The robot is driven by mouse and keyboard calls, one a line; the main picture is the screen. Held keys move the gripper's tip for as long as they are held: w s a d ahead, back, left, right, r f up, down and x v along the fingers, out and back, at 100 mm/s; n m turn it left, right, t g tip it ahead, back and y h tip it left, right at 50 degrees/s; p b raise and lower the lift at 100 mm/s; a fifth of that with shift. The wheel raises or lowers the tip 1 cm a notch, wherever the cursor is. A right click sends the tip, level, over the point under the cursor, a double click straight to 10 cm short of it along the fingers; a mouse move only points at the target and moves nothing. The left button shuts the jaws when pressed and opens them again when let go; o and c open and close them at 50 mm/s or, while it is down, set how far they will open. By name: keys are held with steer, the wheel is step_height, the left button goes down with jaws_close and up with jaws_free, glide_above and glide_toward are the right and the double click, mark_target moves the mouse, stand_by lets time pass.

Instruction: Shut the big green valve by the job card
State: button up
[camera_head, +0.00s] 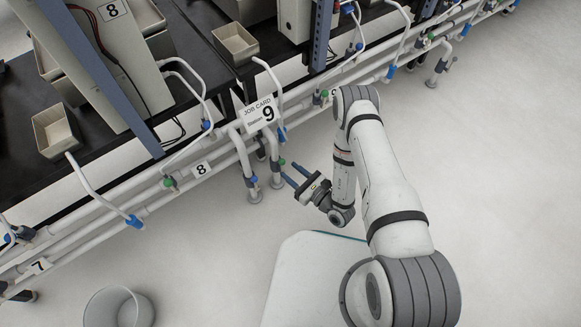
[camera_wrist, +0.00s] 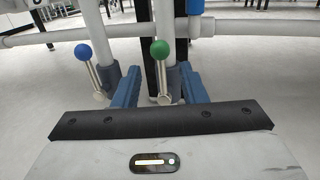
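The job card (camera_head: 259,113) with number 9 hangs on the white pipes at the bench front. Below it, the green valve (camera_head: 281,161) has a round green knob, with a blue-knobbed valve (camera_head: 253,180) to its left. In the wrist view the green knob (camera_wrist: 161,49) tops a metal lever standing roughly upright along its pipe. My gripper (camera_head: 291,173) is open, with its blue fingers pointing at the green valve. In the wrist view the green lever shows between the fingers of my gripper (camera_wrist: 160,72); I cannot tell whether they touch it.
The blue knob (camera_wrist: 82,51) stands left of my left finger in the wrist view. White horizontal pipes (camera_head: 215,163) run along the bench, with more small valves. A white bin (camera_head: 118,308) stands on the floor at bottom left. The floor to the right is clear.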

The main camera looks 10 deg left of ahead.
mark_target(282, 164)
steer(key=shift+b+x, duration=0.7)
steer(key=shift+x, duration=1.9)
steer(key=shift+c, duration=0.5)
jaws_close()
